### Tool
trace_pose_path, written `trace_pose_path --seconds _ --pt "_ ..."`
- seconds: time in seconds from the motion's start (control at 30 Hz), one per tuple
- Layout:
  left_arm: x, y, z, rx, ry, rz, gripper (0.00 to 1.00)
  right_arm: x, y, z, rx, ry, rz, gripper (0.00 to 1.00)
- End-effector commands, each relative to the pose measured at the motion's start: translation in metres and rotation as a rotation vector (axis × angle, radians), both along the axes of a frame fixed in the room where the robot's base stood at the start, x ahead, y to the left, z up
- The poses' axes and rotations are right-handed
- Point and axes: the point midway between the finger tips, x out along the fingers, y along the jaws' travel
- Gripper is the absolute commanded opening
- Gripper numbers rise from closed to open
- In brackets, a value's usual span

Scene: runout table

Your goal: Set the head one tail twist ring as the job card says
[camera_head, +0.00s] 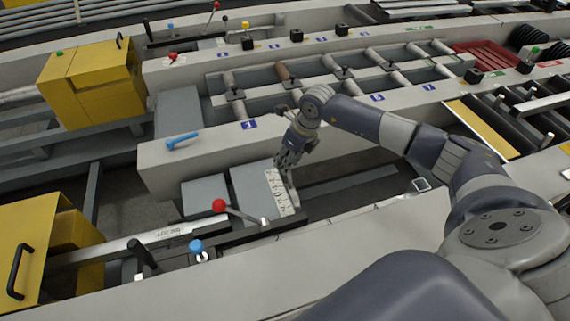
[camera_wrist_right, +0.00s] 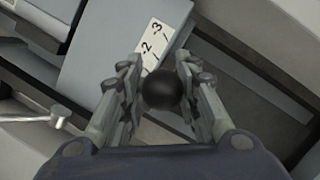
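My right gripper (camera_head: 287,163) reaches down beside a white number scale (camera_head: 279,192) on a grey plate (camera_head: 251,187) near the middle of the head view. In the right wrist view a black ball knob (camera_wrist_right: 162,90) fills the gap between the fingers of the right gripper (camera_wrist_right: 160,72), which look closed on it. The scale (camera_wrist_right: 163,38) shows there above the knob, with 2 and 3 readable. The ring itself I cannot make out. The head view does not show the knob clearly. My left gripper is not in view. I see no readable job card.
A red-knobbed lever (camera_head: 219,205) stands just left of the scale, with a blue knob (camera_head: 196,246) and black handle (camera_head: 141,252) nearer. Yellow boxes (camera_head: 92,82) stand at left. Roller frames lie behind my right arm.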

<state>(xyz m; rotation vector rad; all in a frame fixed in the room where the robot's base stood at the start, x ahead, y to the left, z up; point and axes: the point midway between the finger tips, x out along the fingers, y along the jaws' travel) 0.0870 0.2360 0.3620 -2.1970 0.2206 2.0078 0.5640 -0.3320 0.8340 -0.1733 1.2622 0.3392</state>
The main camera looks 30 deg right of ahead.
Motion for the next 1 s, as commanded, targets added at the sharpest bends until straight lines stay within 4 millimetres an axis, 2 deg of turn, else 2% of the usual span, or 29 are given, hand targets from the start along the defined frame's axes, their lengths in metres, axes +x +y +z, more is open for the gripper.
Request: trace_pose_path --seconds 0.03,0.2,0.4,0.6,1.0 --pt "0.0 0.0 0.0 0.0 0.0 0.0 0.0 -0.002 -0.003 0.013 -0.002 -0.005 0.0 0.3" --pt "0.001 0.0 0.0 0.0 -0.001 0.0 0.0 -0.011 -0.009 0.047 -0.002 -0.005 0.0 0.3" --pt "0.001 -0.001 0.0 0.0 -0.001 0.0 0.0 -0.019 -0.013 0.076 -0.001 -0.003 0.0 0.3" --pt "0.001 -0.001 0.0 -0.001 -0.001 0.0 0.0 -0.022 -0.014 0.085 -0.001 -0.001 0.0 0.3" --pt "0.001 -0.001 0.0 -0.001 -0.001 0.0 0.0 -0.022 -0.014 0.085 -0.001 -0.001 0.0 0.3"
